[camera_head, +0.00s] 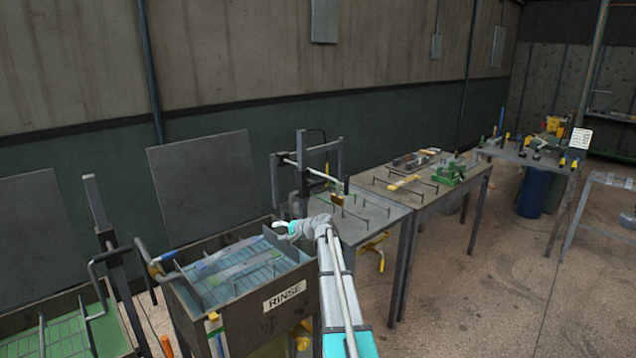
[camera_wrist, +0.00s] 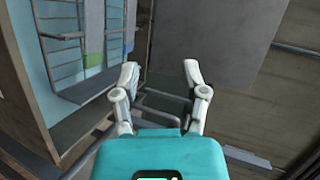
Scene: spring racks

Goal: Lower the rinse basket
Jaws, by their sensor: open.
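The rinse tank (camera_head: 255,322) is a dark box marked "RINSE" at the lower left of the head view. The wire rinse basket (camera_head: 226,280) shows in its opening, with flat pieces across it. In the wrist view the basket (camera_wrist: 62,36) is at the upper left, with blue and green strips against it. My gripper (camera_head: 278,227) is above the tank's back right corner in the head view. In the wrist view my gripper (camera_wrist: 160,74) is open, with nothing between its fingers. A grey bar (camera_wrist: 163,98) lies beyond the fingertips; I cannot tell whether they touch it.
A green-bottomed tank (camera_head: 75,335) stands at the left. A grey panel (camera_head: 204,186) leans behind the rinse tank. A table with a metal frame (camera_head: 308,170) and a workbench with a green vise (camera_head: 450,172) stand to the right. The floor at the right is mostly clear.

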